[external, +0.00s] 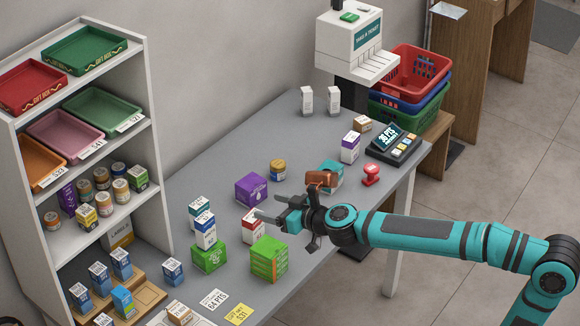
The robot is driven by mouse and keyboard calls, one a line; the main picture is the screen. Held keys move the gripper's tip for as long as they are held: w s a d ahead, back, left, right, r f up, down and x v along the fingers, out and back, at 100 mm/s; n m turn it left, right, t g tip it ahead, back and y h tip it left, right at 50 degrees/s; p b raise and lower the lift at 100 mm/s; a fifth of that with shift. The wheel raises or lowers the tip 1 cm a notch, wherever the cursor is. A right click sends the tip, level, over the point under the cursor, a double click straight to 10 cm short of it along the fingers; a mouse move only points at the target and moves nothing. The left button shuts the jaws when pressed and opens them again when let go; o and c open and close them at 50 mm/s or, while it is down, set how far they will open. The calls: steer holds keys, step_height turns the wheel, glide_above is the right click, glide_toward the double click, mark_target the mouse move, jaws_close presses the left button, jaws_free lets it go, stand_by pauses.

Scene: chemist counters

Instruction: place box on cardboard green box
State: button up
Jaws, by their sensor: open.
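Two green boxes stand on the grey counter. The left green box (209,257) has a blue-and-white box (205,231) standing on its top. The right green box (268,259) has a bare top. My gripper (268,207) is open and reaches in from the right, its fingers pointing left. A red-and-white box (252,228) is just below the fingers in the picture, partly hidden by them. I see nothing held between the fingers. Another blue-and-white box (199,207) stands behind the stacked one.
A purple box (251,189), a yellow-brown jar (278,170) and a teal box (331,173) stand behind my gripper on the counter (225,285). Price cards lie at the front. A white shelf (153,190) stands at left; a card terminal (392,146) sits at the right end.

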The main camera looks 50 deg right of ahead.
steer(key=s+d, duration=0.2)
steer(key=s, duration=0.8)
steer(key=s+d+r+t, duration=0.1)
steer(key=s+d, duration=0.2)
steer(key=s, duration=0.8)
steer(key=s+d, duration=0.2)
steer(key=s, duration=0.9)
steer(key=shift+s+d+r+t+h, duration=0.15)
steer(key=shift+d+r+t+h, duration=0.15)
steer(key=shift+d+r+t, duration=0.1)
